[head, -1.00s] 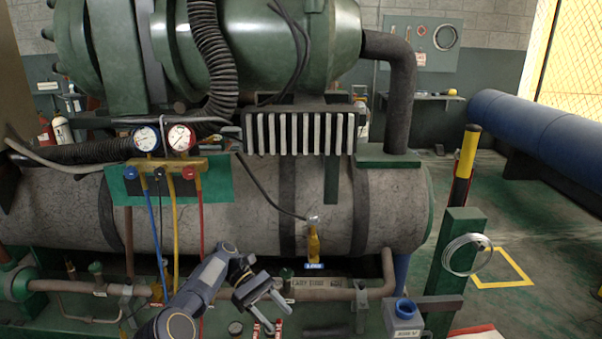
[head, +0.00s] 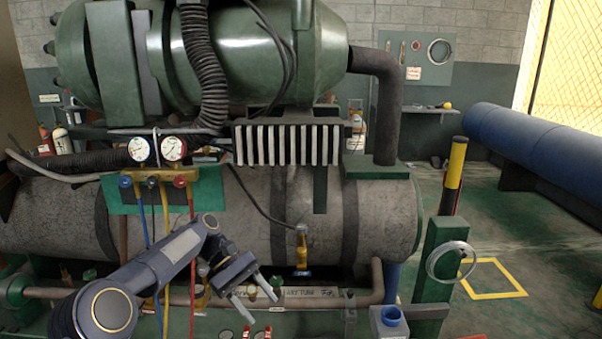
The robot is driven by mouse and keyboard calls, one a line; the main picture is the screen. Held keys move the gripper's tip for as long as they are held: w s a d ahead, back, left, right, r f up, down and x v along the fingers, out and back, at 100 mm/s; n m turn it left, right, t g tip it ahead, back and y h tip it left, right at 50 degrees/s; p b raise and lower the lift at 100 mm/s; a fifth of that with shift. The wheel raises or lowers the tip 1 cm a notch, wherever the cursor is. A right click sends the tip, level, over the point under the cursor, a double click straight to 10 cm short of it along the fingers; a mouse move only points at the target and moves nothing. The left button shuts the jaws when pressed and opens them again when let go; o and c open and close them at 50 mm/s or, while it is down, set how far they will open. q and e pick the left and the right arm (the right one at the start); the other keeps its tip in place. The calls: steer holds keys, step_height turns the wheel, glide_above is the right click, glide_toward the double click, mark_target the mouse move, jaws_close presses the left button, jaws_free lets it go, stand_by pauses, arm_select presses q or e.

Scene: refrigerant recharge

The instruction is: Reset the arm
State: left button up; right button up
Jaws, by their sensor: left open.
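My left arm comes in from the lower left. My left gripper (head: 262,301) is open and empty, with its two fingers apart and pointing down to the right. It shows in front of the lower pipe, below the grey horizontal tank (head: 345,215). A yellow brass fitting (head: 302,250) with a blue end hangs on the tank's front, up and to the right of the gripper. The gauge manifold (head: 158,177) with two dials and blue, yellow and red hoses is above the arm. The arm hides part of the hoses.
Open floor with a yellow marked square (head: 492,279) lies to the right.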

arm_select(q)
steer(key=s+a+r+m+t+y, duration=0.25)
steer(key=s+a+r, duration=0.2)
steer(key=s, duration=0.45)
steer(key=s+a+r+m+t+y, duration=0.1)
steer(key=s+a+r+t, duration=0.35)
steer(key=s, duration=0.35)
steer(key=s+a+f+m+t+y, duration=0.15)
steer(key=s+f, duration=0.25)
steer(key=s, duration=0.4)
steer(key=s+f+m+t, duration=0.1)
steer(key=s+f+t, duration=0.2)
steer(key=s, duration=0.5)
step_height(320, 180, up, 15)
steer(key=p, duration=1.5)
steer(key=shift+w, duration=0.3)
steer(key=shift+a+r+g, duration=0.1)
steer(key=shift+g, duration=0.15)
